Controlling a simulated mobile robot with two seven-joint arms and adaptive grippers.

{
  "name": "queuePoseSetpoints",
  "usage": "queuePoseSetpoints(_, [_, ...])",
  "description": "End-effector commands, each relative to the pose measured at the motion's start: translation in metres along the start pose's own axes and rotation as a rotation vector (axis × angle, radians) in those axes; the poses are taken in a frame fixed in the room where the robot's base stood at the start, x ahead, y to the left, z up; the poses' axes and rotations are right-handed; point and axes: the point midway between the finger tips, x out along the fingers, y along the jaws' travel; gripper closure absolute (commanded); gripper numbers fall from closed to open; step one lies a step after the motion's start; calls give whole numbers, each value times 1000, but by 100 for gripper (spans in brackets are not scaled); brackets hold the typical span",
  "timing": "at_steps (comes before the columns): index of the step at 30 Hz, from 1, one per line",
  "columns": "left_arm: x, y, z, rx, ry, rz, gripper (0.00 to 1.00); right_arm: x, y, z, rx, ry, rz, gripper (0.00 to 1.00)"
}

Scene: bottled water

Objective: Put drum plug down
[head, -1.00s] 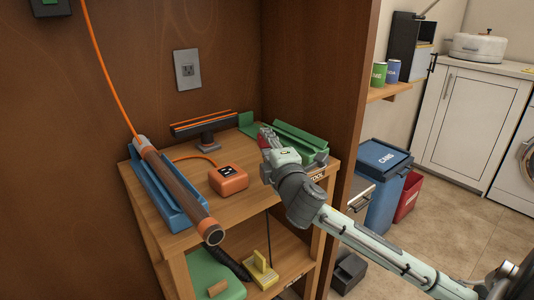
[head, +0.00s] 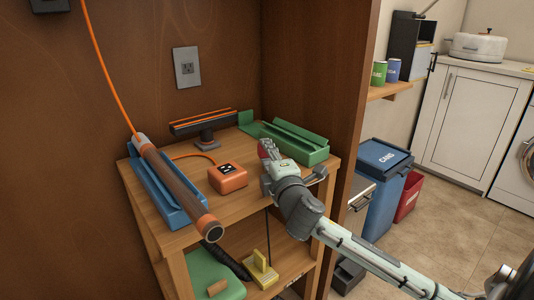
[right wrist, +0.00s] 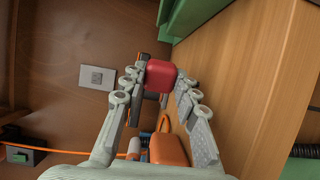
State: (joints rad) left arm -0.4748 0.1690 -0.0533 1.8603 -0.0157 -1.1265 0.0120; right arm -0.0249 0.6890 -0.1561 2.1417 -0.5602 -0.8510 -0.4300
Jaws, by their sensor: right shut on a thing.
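The red, blocky drum plug (right wrist: 160,75) is between the fingertips of my right gripper (right wrist: 163,82) in the right wrist view. In the head view, my right gripper (head: 268,152) is over the right side of the wooden shelf top (head: 240,202), right of the orange box. The fingers are shut on the plug, and only a little red shows there. I cannot tell whether the plug touches the wood. My left gripper is not in view.
The orange corded box (head: 228,178) stands left of my gripper. A long green tray (head: 288,140) lies behind it. A blue holder (head: 168,190) with a brown tube (head: 178,188) lies at the left.

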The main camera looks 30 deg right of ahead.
Motion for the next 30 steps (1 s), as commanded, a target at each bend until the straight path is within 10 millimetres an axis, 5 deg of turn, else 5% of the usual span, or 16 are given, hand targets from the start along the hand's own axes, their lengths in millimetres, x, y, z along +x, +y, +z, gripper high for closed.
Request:
queuePoseSetpoints(1, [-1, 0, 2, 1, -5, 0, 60, 0, 1, 0, 0, 0, 1, 100])
queuePoseSetpoints(2, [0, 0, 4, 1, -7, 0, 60, 0, 0, 0, 0, 0, 0, 67])
queuePoseSetpoints(6, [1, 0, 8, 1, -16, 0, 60, 0, 1, 0, 0, 0, 0, 49])
queuePoseSetpoints(17, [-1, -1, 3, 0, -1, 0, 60, 0, 7, 0, 0, 1, 1, 49])
queuePoseSetpoints(20, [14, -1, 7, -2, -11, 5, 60, 0, 19, 0, 0, 2, 3, 49])
queuePoseSetpoints(30, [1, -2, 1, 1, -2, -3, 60, -79, 10, -1, 2, 3, -3, 49])
